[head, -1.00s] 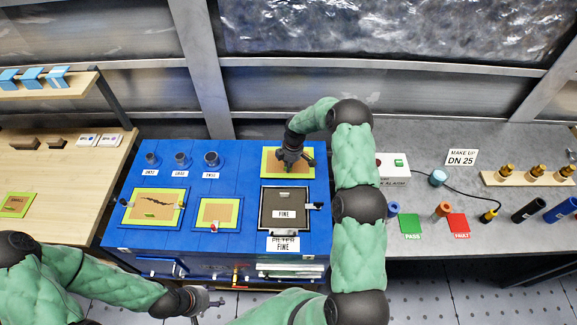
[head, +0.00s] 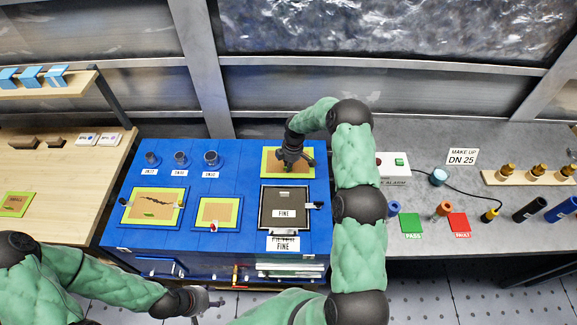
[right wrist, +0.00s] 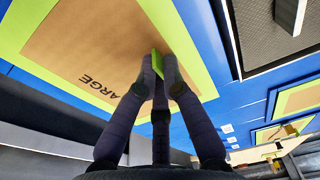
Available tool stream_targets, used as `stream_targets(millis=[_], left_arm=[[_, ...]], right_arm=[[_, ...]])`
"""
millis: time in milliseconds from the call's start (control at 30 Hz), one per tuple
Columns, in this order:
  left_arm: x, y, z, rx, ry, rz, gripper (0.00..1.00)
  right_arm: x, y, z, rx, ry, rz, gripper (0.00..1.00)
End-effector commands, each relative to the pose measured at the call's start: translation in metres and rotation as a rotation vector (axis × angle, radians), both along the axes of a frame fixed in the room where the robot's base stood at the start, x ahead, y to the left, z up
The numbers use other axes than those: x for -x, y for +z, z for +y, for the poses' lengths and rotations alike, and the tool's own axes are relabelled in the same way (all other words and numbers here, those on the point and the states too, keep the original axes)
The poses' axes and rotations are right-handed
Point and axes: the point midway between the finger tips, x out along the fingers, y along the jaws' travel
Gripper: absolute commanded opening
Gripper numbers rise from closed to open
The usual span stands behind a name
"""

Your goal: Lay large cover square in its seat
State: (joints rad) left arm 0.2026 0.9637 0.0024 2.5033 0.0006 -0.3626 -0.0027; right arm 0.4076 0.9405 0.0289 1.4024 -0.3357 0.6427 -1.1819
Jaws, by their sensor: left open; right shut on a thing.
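The large cover (right wrist: 92,50) is a brown panel marked LARGE with a lime green border. In the head view the large cover (head: 308,162) is at the back right of the blue bench. My right gripper (head: 290,163) is above its middle. In the right wrist view my right gripper (right wrist: 161,78) is shut on the cover's small green tab (right wrist: 157,63). I cannot tell whether the panel lies flush in its seat; the arm and fingers hide part of it. My left gripper (head: 208,300) is open and empty, in front of the bench.
On the blue bench (head: 262,160) are a dark FINE panel (head: 285,208) in front of the cover, a smaller brown panel (head: 217,212), a cracked brown panel (head: 152,207) and three round fittings (head: 181,159). A grey counter (head: 420,260) stands to the right.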

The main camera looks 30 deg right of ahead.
Motion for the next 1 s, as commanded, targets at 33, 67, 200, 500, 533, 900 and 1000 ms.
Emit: stream_targets(millis=[33, 67, 200, 500, 533, 900, 1000], left_arm=[[0.0, -0.0003, 0.0, 0.0, 0.0, 0.0, 0.5], [0.0, -0.0005, 0.0, 0.0, 0.0, 0.0, 0.5], [0.0001, -0.0017, 0.0, 0.0, 0.0, 0.0, 0.5], [0.0, -0.0044, 0.0, 0.0, 0.0, 0.0, 0.5], [0.0001, -0.0046, 0.0, 0.0, 0.0, 0.0, 0.5], [0.0001, -0.0044, 0.0, 0.0, 0.0, 0.0, 0.5], [0.0001, -0.0044, 0.0, 0.0, 0.0, 0.0, 0.5]], right_arm=[[-0.0001, -0.0002, 0.0, 0.0, 0.0, 0.0, 0.0], [-0.0001, -0.0003, 0.0, 0.0, 0.0, 0.0, 0.0], [-0.0001, -0.0013, -0.0001, 0.0, 0.0, 0.0, 0.0], [-0.0002, -0.0033, -0.0001, 0.001, 0.0, -0.001, 0.0], [-0.0003, -0.0035, -0.0001, 0.001, 0.0, -0.001, 0.0], [0.0002, -0.0039, 0.0001, 0.0, 0.0, 0.0, 0.36], [0.0003, -0.004, 0.0001, -0.001, 0.0, 0.001, 0.36]])
